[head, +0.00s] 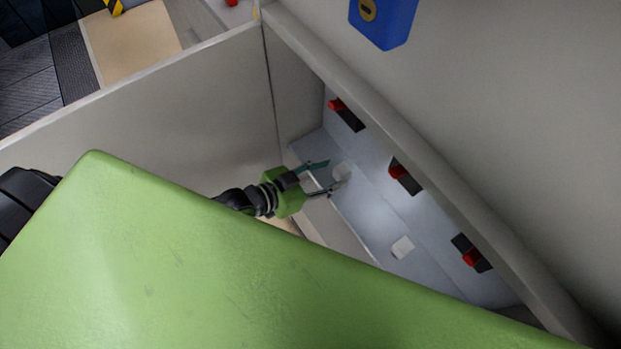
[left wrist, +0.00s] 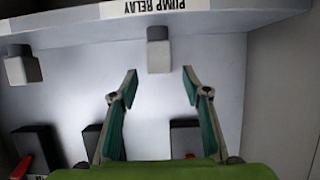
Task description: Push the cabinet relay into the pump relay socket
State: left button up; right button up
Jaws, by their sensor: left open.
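A pale cube-shaped block (left wrist: 158,55), apparently a relay, sits on the cabinet wall beside the PUMP RELAY label (left wrist: 155,6) in the left wrist view. It shows in the head view as a white block (head: 342,172). Any socket behind it is hidden, and I cannot tell how deep it sits. A second pale block (left wrist: 22,66) is at the left in the wrist view and lower right in the head view (head: 402,247). My left gripper (head: 326,177) is open and empty, its fingertips (left wrist: 160,80) just short of the first block, one to each side. My right gripper is out of view.
Black switches with red levers (head: 347,114), (head: 403,176), (head: 472,254) line the cabinet's panel. Cabinet walls (head: 180,110) stand close around my left arm. A blue box (head: 384,20) hangs on the outer wall. A large green surface covers the lower head view.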

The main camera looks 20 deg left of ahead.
pick_arm(q)
jog(key=v, duration=0.7)
dwell(0.5)
jog(key=s+a+f+n+g+y, duration=0.1)
jog(key=s+a+f+y, duration=0.2)
jog(key=f, duration=0.6)
jog(key=s+a+f+n+g+y, duration=0.1)
jog(key=s+a+f+g, duration=0.15)
jog(key=a+f, duration=0.45)
jog(key=s+a+f+n+g+y, duration=0.1)
jog(key=s+a+f+y, duration=0.15)
jog(key=f, duration=0.95)
jog(key=s+d+f+g, duration=0.1)
jog(key=s+f, duration=0.3)
jog(key=s, duration=0.4)
jog(key=s+d+f+n+g, duration=0.1)
jog(key=s+d+f+g, duration=0.1)
jog(key=s+f, duration=0.3)
jog(key=s+d+f+g+p, duration=0.1)
jog(key=s+d+f+g, duration=0.1)
jog(key=s, duration=0.8)
notch_tip(320, 180, down, 3)
jog(key=shift+s+r+g+y, duration=0.15)
jog(key=shift+s+g+y, duration=0.25)
jog(key=shift+g+y, duration=0.05)
